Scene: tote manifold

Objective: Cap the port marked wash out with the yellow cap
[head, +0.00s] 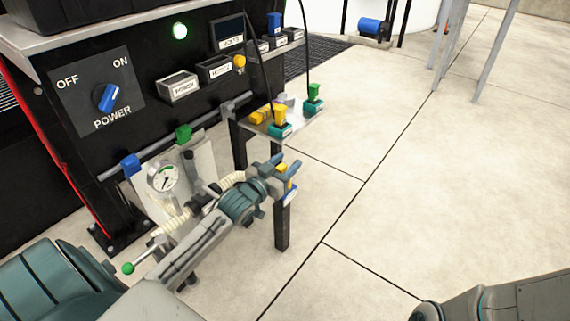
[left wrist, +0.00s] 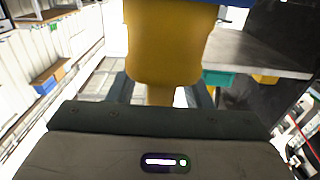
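My left gripper (head: 282,171) is out in front of the small side shelf, over the floor. It is shut on a yellow piece (head: 282,168), which looks like the yellow cap. In the left wrist view the yellow cap (left wrist: 170,45) fills the space between the fingers, with a blue part at its top edge. My right arm enters at the bottom right of the head view; its gripper is out of the picture. Several small white labels (head: 178,88) are on the black panel, but I cannot read "wash out" on any, so I cannot tell which port it is.
The side shelf (head: 312,122) holds several yellow, green and teal pieces. A pressure gauge (head: 163,178), a hose and a green-knobbed lever (head: 128,268) are close to my left arm. A power switch (head: 108,97) is on the panel. The floor at right is clear.

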